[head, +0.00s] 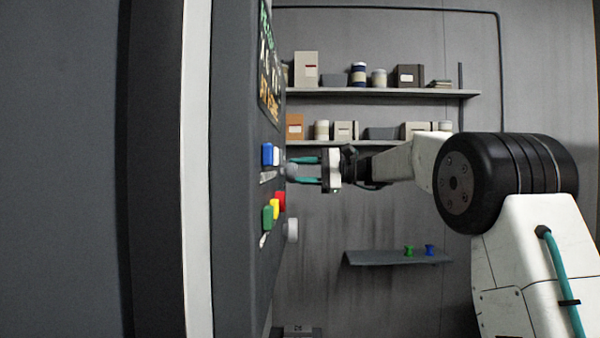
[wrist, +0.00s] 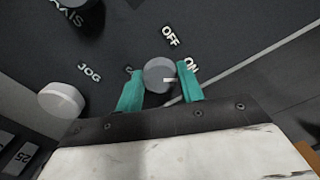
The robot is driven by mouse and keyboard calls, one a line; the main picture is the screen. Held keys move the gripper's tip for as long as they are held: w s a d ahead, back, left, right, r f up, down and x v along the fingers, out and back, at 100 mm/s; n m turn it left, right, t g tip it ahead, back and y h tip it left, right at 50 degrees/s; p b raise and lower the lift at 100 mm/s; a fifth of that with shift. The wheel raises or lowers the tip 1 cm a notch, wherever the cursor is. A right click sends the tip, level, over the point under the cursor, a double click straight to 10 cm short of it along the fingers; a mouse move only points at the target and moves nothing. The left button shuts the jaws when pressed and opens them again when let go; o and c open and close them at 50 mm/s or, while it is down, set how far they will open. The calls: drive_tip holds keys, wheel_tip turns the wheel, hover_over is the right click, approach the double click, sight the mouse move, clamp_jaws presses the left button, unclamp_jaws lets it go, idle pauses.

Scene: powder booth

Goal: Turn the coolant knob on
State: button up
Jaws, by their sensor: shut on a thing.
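The round grey knob (wrist: 159,74) sits on the dark panel (wrist: 235,30) in the wrist view, beside printed OFF and ON labels. Its white mark points right, roughly toward the ON label and slightly below it. My gripper (wrist: 158,69) has one teal finger on each side of the knob and is shut on it. A label left of the knob is mostly hidden by the left finger. In the head view my gripper (head: 300,170) reaches the panel from the right, with the grey knob (head: 291,170) between its fingertips.
Blue (head: 267,154), red (head: 279,201) and green (head: 268,215) buttons and another grey knob (head: 292,230) protrude from the panel. A pale knob (wrist: 62,100) stands near the JOG label. Loaded shelves (head: 380,92) and a small lower shelf (head: 385,258) are on the back wall.

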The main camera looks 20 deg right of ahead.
drive_tip(key=shift+f, duration=0.1)
drive_tip(key=o, duration=1)
drive_tip(key=v, duration=0.8)
